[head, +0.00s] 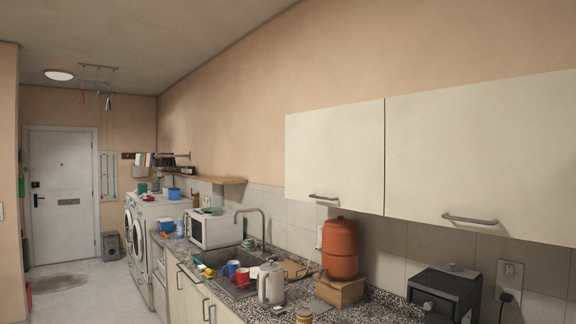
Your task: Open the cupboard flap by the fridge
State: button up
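Two cream wall cupboard fronts hang over the counter on the right wall in the head view. The left front (335,155) has a short metal handle (323,197) along its lower edge. The right, nearer front (480,155) has a wider metal handle (470,219) near its lower edge and runs out of the picture. Both look closed. No fridge is in view, so I cannot tell which front is by it. My gripper is not in view.
A speckled counter (385,303) runs below, with an orange container (340,248), kettle (271,283), black appliance (445,290), sink (241,291) and microwave (215,229). Washing machines (150,225) stand further back. Floor (95,300) is open on the left towards a white door (62,195).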

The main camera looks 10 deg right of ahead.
aim_at(497, 157)
jog(key=z, duration=1.5)
